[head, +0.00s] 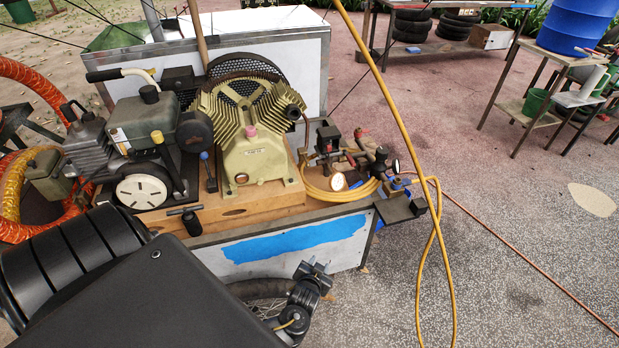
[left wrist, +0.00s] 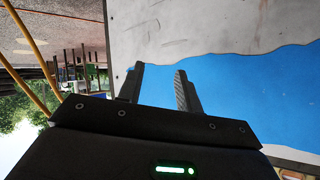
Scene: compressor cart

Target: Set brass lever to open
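A cluster of valves, gauges and fittings (head: 350,160) sits at the right end of the compressor cart. I cannot clearly pick out the brass lever among these small parts. A small brass-coloured fitting (head: 398,183) shows where the yellow hose meets the cart's end. My left gripper (head: 316,268) is in front of the cart's side, below and to the left of that fitting. In the left wrist view the gripper (left wrist: 160,82) is open and empty, its two fingers apart before the blue-painted white panel (left wrist: 240,85). My right gripper is not in view.
The compressor (head: 250,150) and engine (head: 150,130) fill the cart's top. A yellow hose (head: 405,120) hangs down past the cart's right end. A dark bracket (head: 400,209) juts out there. The paved floor (head: 520,220) on the right is mostly clear.

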